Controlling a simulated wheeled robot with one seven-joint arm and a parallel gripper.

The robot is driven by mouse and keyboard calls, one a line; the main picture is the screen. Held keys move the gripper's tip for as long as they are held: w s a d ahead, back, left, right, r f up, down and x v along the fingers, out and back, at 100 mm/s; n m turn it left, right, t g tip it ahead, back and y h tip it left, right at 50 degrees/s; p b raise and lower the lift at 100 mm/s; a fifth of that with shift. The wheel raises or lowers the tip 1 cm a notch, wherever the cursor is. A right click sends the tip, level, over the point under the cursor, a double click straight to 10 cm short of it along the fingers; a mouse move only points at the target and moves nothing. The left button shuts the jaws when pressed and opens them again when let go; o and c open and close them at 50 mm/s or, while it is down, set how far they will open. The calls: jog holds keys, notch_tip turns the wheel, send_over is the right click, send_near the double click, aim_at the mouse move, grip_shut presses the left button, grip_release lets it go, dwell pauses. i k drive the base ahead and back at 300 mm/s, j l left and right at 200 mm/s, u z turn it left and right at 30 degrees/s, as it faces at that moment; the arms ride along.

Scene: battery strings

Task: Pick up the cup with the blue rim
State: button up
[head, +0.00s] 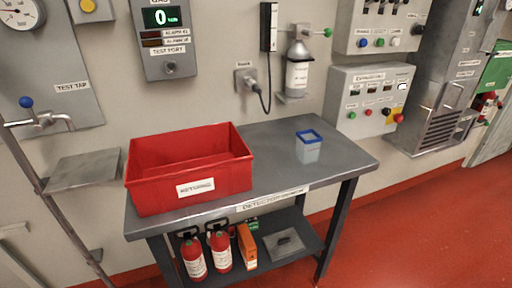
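The cup with the blue rim (308,148) stands upright on the right part of the grey metal bench (272,150). Its body is pale and looks translucent, and its rim is blue and squarish. Nothing touches it, and bare bench top lies around it. My gripper is not in the head view.
A red bin (190,172) with a label fills the bench's left half. Two red extinguishers (206,254), an orange box and a grey case (284,243) sit on the lower shelf. A gas bottle (298,66) hangs on the wall behind. Red floor (430,225) is clear at right.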

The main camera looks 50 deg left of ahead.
aim_at(308, 142)
jog(key=u, duration=1.5)
jog(key=i+l+u, duration=0.25)
jog(key=l, duration=0.35)
jog(key=i+l+u, duration=0.15)
jog(key=i+l, duration=0.1)
jog(key=l, duration=0.1)
